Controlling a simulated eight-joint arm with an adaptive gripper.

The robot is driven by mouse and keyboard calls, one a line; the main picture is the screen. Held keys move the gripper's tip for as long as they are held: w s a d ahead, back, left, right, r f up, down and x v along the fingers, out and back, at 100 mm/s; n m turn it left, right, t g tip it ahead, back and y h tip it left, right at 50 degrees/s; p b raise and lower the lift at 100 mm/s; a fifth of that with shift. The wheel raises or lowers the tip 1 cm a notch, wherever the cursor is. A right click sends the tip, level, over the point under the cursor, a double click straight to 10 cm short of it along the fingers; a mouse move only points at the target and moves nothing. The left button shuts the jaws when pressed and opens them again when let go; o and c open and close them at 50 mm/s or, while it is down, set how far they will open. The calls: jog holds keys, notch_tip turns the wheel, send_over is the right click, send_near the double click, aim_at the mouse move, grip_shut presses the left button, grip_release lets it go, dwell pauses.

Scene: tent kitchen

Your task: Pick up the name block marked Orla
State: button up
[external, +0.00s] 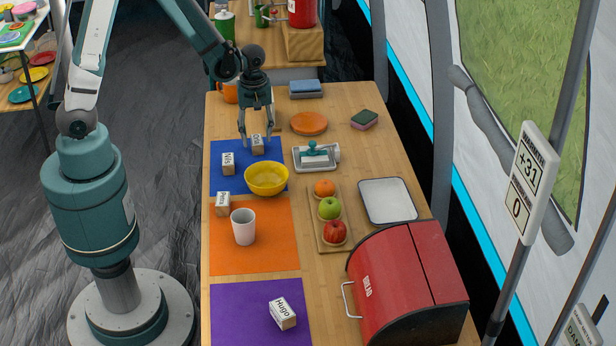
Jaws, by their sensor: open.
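A small white-and-wood name block (257,146) stands on the blue mat (217,189). Its marking is small and partly hidden by my gripper, but it seems to start with "O". My gripper (257,136) points down with its fingers apart over this block, one finger to each side. I cannot tell whether a finger touches it. Another block (228,164), which seems to read Nils, stands on the blue mat to the left. A block with an unclear name (222,204) stands at the orange mat's top left. The Hugo block (282,313) lies on the purple mat.
A yellow bowl (266,180) sits close in front of the blocks. A white cup (243,227) stands on the orange mat (275,255). A butter dish (316,157) and an orange disc (308,124) are to the right. A red bread bin (405,285) fills the near right.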

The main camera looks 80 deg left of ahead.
jog(key=shift+f, duration=1.3)
jog(key=c, duration=1)
